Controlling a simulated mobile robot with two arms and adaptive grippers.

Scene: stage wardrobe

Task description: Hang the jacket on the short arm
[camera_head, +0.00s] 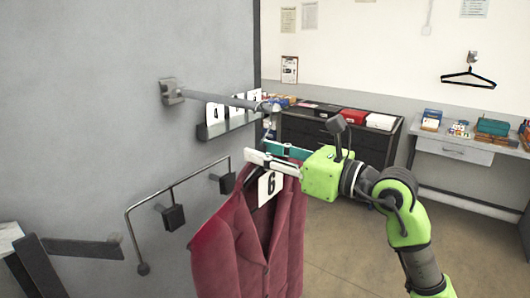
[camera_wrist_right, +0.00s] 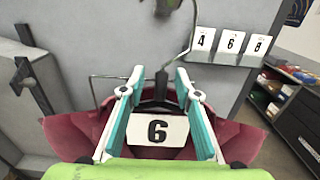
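The maroon jacket (camera_head: 245,240) hangs upright on a black hanger, with a white number 6 tag (camera_head: 270,187) at its neck. My right gripper (camera_head: 270,155) is at the top of the jacket. Its two fingers stand apart, on either side of the hanger's neck (camera_wrist_right: 160,92), with visible gaps. The hanger's hook (camera_wrist_right: 190,35) rises above the fingertips. The short arm (camera_head: 225,98) is a grey rod on a wall plate. The hook is at the rod's outer end; I cannot tell whether it rests on it. My left gripper is not seen.
A ledge (camera_head: 228,124) with number cards is below the rod. A bent wall rail (camera_head: 180,183) sits lower, close to the jacket. A dark cabinet (camera_head: 305,133) with boxes is behind. An empty black hanger (camera_head: 468,78) hangs on the far wall. Floor at right is clear.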

